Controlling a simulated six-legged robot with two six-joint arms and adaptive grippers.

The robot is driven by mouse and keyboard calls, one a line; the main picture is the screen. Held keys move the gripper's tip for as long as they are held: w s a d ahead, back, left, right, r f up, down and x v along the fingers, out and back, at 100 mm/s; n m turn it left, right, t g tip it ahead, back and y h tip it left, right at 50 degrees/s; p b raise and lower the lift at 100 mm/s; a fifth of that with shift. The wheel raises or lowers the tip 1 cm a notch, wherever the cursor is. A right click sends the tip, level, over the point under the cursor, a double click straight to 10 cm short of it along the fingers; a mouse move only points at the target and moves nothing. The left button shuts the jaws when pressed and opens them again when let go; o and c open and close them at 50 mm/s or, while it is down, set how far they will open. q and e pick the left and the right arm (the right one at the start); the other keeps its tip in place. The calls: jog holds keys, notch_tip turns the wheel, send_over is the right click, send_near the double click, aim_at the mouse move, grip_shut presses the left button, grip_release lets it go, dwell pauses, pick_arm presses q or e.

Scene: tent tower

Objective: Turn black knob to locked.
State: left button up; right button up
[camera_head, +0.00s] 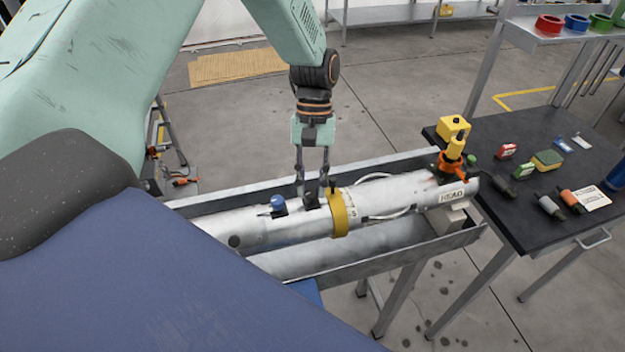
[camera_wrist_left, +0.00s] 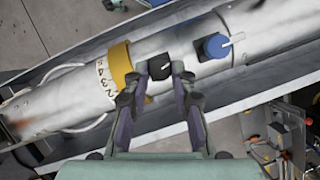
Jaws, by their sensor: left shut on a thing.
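The black knob (camera_wrist_left: 159,67) sits on a silver cylinder between a yellow band and a blue knob. My left gripper (camera_wrist_left: 156,84) points at it in the wrist view, with one finger on each side, and is shut on it. In the head view my left gripper (camera_head: 312,188) reaches down onto the cylinder (camera_head: 385,193), and the black knob (camera_head: 311,201) shows low between the fingertips. The knob's marking is too small to read. My right gripper is not in view.
The blue knob (camera_head: 278,203) is left of the gripper, and the yellow band (camera_head: 340,212) is close on its right. The cylinder lies in a grey metal trough (camera_head: 420,246). A dark table (camera_head: 520,215) with several small items stands at the right.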

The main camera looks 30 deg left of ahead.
pick_arm(q)
jog(key=shift+s, duration=0.1)
grip_shut()
jog(key=shift+d+r+m+p, duration=0.1)
jog(key=shift+r+m+p, duration=0.05)
jog(key=shift+m+p, duration=0.4)
jog(key=shift+m+y, duration=0.5)
jog(key=shift+m, duration=0.35)
jog(key=shift+w, duration=0.2)
jog(key=o, duration=0.6)
grip_release()
jog(key=o, duration=0.4)
jog(key=shift+s, duration=0.15)
jog(key=shift+c, duration=0.2)
